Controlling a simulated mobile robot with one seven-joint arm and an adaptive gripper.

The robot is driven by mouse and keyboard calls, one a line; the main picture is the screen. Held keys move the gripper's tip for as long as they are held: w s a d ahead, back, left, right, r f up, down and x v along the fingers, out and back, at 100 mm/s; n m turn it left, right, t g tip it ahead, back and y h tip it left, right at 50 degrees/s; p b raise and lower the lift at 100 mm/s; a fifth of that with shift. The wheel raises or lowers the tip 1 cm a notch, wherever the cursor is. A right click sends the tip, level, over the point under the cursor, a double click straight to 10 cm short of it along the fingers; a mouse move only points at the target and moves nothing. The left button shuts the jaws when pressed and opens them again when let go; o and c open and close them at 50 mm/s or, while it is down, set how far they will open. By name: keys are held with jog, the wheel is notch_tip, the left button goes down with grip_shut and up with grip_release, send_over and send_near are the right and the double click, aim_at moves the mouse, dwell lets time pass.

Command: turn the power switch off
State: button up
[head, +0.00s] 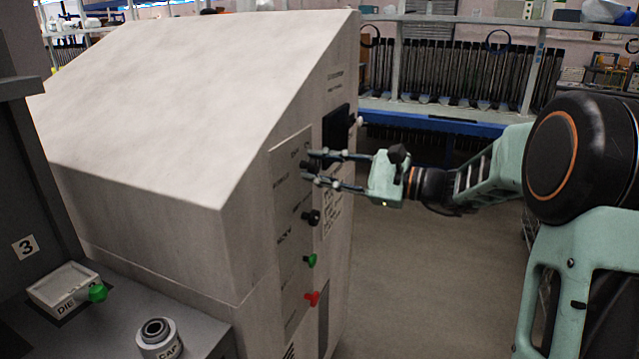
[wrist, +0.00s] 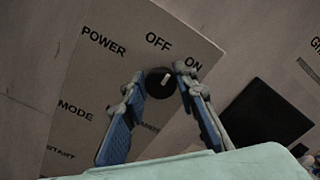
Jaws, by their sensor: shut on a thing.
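The power switch (wrist: 160,84) is a round black knob with a short white mark, on a light panel under the words POWER, OFF and ON. The mark points up and slightly right in the wrist view, between the directions of OFF and ON. My gripper (wrist: 161,80) has one fingertip on each side of the knob and is shut on it. In the head view, my gripper (head: 306,168) reaches in from the right to the upper part of the panel (head: 285,235). The fingers largely hide the knob there.
Below on the panel are a black mode knob (head: 311,217), a green button (head: 310,260) and a red button (head: 312,299). A dark screen (wrist: 266,118) is beside the panel. The floor (head: 420,280) right of the machine is clear.

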jog(key=n+b, duration=0.2)
jog(key=b, duration=0.1)
jog(key=f+n+b, duration=0.1)
jog(key=n+b, duration=0.2)
jog(key=b, duration=0.1)
jog(key=n+b, duration=0.2)
jog(key=b, duration=0.1)
jog(key=shift+r+n, duration=0.15)
jog(key=shift+n, duration=0.25)
jog(key=shift+r+n+b, duration=0.1)
jog(key=shift+n+b, duration=0.2)
jog(key=shift+b, duration=0.05)
jog(key=o, duration=1.2)
jog(key=shift+r, duration=0.1)
jog(key=shift+c, duration=0.2)
jog(key=v, duration=1.2)
jog(key=shift+s, duration=0.1)
